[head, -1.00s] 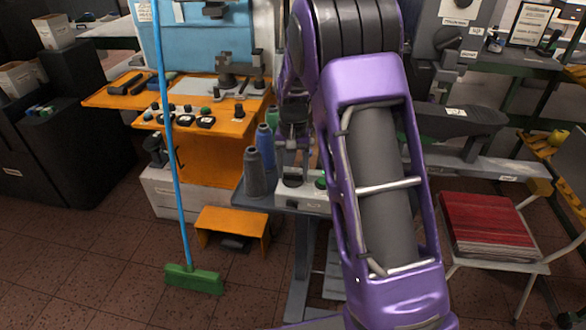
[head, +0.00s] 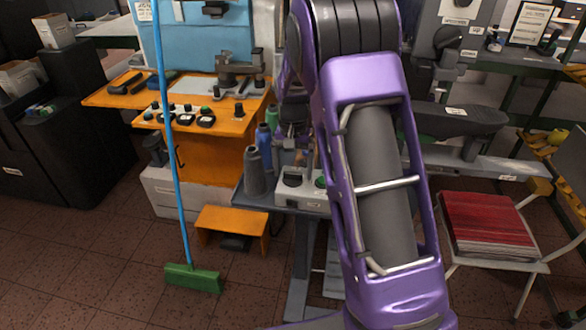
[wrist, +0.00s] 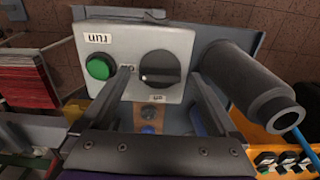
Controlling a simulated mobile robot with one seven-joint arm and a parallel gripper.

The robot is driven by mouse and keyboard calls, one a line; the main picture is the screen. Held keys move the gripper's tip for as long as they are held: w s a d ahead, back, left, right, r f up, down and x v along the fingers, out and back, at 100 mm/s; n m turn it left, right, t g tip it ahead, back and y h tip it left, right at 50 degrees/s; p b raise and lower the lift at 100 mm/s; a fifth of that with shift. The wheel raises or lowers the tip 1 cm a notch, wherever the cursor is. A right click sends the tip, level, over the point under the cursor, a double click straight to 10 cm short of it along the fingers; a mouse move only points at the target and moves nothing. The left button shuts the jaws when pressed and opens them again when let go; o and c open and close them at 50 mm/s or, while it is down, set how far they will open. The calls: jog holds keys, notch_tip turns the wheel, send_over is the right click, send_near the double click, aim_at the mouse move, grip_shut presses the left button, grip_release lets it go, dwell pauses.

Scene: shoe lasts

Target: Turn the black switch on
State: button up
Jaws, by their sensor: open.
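The black switch (wrist: 160,70) is a round rotary knob with a raised grip bar, on a pale grey control box (wrist: 120,42). A small white mark shows at the left end of its bar in the wrist view. A green button (wrist: 100,67) sits left of it. My gripper (wrist: 161,77) is open, with one finger on each side of the knob in the picture; contact with it cannot be told.
A grey thread cone (wrist: 250,90) stands close right of the box in the wrist view. A blue-handled broom (head: 194,278) stands at left. Red sheets (head: 487,225) lie on a chair at right.

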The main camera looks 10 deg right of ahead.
notch_tip(320, 180, up, 17)
jog(key=shift+r, duration=0.2)
dwell(0.4)
